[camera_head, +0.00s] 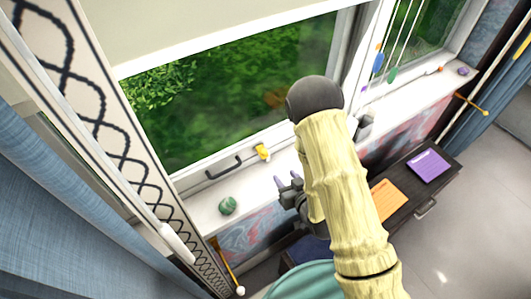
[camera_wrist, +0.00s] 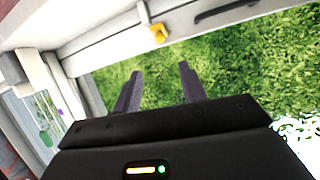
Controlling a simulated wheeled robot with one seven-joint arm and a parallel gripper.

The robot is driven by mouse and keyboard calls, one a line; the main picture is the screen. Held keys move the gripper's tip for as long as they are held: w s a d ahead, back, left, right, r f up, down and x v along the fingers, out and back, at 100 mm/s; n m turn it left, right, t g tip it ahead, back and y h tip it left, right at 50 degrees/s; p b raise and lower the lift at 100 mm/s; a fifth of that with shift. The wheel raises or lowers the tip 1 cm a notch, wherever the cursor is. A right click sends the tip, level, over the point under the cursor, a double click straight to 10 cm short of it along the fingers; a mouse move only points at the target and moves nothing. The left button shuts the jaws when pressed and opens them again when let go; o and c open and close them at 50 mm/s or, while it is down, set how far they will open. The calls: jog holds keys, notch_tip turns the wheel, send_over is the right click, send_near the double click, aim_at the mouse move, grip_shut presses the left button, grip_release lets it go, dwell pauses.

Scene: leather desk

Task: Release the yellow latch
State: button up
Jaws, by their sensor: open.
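The yellow latch (camera_head: 262,152) sits on the lower window frame, to the right of a dark handle (camera_head: 224,168). In the wrist view the yellow latch (camera_wrist: 158,33) shows at the top, beyond my fingers, with the dark handle (camera_wrist: 240,12) to its right. My gripper (camera_head: 285,186) is open and empty, below and right of the latch in the head view. In the wrist view my gripper (camera_wrist: 158,82) points toward the window, its two fingers apart. It does not touch the latch.
A green round object (camera_head: 228,206) lies on the white sill (camera_head: 205,213). Colored pendants (camera_head: 378,62) hang at the right window. A dark bench (camera_head: 437,166) with a purple sheet (camera_head: 429,165) and an orange sheet (camera_head: 388,200) stands below. Blue curtains (camera_head: 60,190) hang at the left.

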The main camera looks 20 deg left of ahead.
jog(key=shift+w+a+f, duration=0.1)
jog(key=shift+f, duration=0.05)
send_near(265, 153)
jog(key=x, duration=1)
dwell(0.6)
jog(key=c, duration=0.7)
